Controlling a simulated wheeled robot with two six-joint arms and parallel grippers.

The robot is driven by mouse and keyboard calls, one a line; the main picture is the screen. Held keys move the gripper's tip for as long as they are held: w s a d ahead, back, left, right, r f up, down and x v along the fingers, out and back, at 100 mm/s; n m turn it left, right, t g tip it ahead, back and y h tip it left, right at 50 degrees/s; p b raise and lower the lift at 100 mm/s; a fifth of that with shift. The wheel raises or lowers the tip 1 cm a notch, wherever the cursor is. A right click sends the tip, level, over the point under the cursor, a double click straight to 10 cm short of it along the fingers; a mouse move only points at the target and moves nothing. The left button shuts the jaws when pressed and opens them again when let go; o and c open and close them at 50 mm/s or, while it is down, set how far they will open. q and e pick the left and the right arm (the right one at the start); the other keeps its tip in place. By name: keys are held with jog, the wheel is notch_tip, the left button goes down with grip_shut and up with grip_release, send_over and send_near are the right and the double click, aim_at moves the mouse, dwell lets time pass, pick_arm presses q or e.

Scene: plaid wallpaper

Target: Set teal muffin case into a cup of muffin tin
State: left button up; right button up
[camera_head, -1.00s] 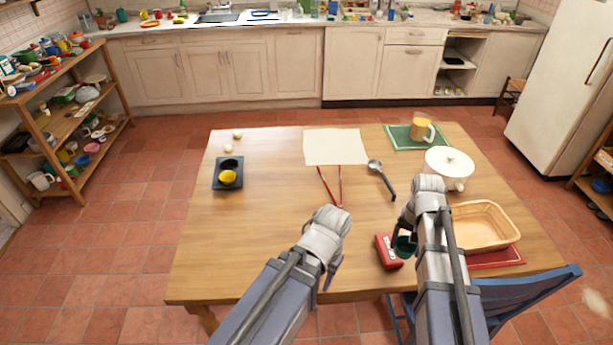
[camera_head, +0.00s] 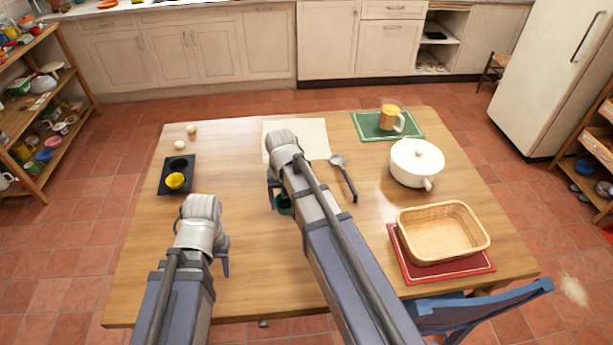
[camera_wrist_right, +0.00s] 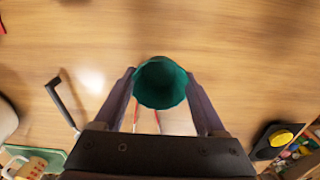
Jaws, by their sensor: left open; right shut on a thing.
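The teal muffin case (camera_head: 284,205) is mostly hidden by my right arm in the head view. In the right wrist view the case (camera_wrist_right: 160,83) sits between both fingers of my right gripper (camera_wrist_right: 160,88), which is shut on it above the table. The dark muffin tin (camera_head: 164,186) lies at the table's left side, left of the right gripper (camera_head: 278,195). Its near cup has a yellow case (camera_head: 175,181); its far cup looks empty. My left gripper (camera_head: 218,260) is open and empty, low at the left and nearer than the tin.
Two small pale round things (camera_head: 186,137) lie behind the tin. A cream sheet (camera_head: 313,138) and a ladle (camera_head: 346,180) lie beyond my right gripper. A white pot (camera_head: 417,160), a mug (camera_head: 391,117) and a basket (camera_head: 402,226) stand at the right. Table between tin and right gripper is clear.

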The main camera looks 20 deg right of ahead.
jog(key=w+d, duration=0.3)
jog(key=d, duration=0.4)
jog(key=w+d, duration=0.4)
jog(key=d, duration=0.3)
pick_arm(q)
jog(key=b, duration=0.6)
send_over(226, 291)
jog(key=f, duration=0.6)
jog(key=shift+w+d, duration=0.1)
jog(key=shift+d, duration=0.2)
pick_arm(e)
jog(key=f, duration=0.6)
jog(key=shift+s+a, duration=0.2)
jog(key=shift+s, duration=0.05)
jog(key=shift+f, duration=0.1)
pick_arm(q)
notch_tip(226, 291, down, 4)
jog(key=b, duration=0.3)
jog(key=shift+r+b, duration=0.15)
jog(key=shift+b, duration=0.2)
pick_arm(e)
notch_tip(226, 291, down, 4)
jog(key=shift+r, duration=0.2)
jog(key=shift+f, duration=0.15)
jog(key=o, duration=1.3)
jog(key=shift+c, duration=0.2)
